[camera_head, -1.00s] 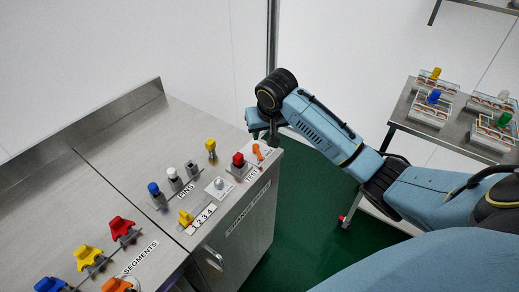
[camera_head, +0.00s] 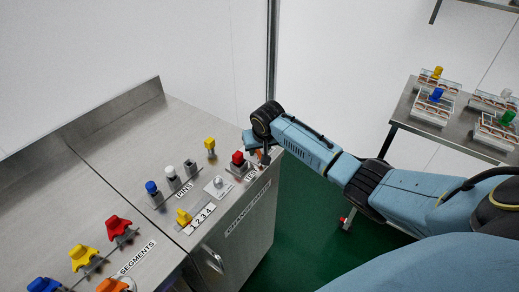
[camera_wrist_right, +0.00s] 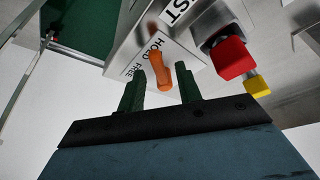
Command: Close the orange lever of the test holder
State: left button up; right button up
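The orange lever (camera_wrist_right: 160,72) stands on the test holder's plate, beside the words HOLD and FREE, in the right wrist view. My right gripper (camera_wrist_right: 160,90) is open, with one dark finger on each side of the lever's near end. I see gaps between the lever and both fingers. In the head view, the right gripper (camera_head: 262,155) is over the counter's right corner and partly hides the orange lever (camera_head: 259,153). The test holder's red-topped piece (camera_head: 237,159) is just left of it, and its red block shows in the wrist view (camera_wrist_right: 230,58). My left gripper is out of view.
Left along the counter (camera_head: 120,140) are a yellow-topped piece (camera_head: 210,145), blue and white pins, a yellow selector (camera_head: 183,216) and colored segments. A side table (camera_head: 455,125) with several trays stands at the right. Green floor lies between.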

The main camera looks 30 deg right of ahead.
grip_shut()
jog(key=shift+a+r+m+p, duration=0.15)
jog(key=shift+a+m+p, duration=0.1)
jog(key=shift+m+p, duration=0.4)
jog(key=shift+w+h+p, duration=0.1)
jog(key=shift+h+p, duration=0.2)
jog(key=shift+p, duration=0.1)
grip_release()
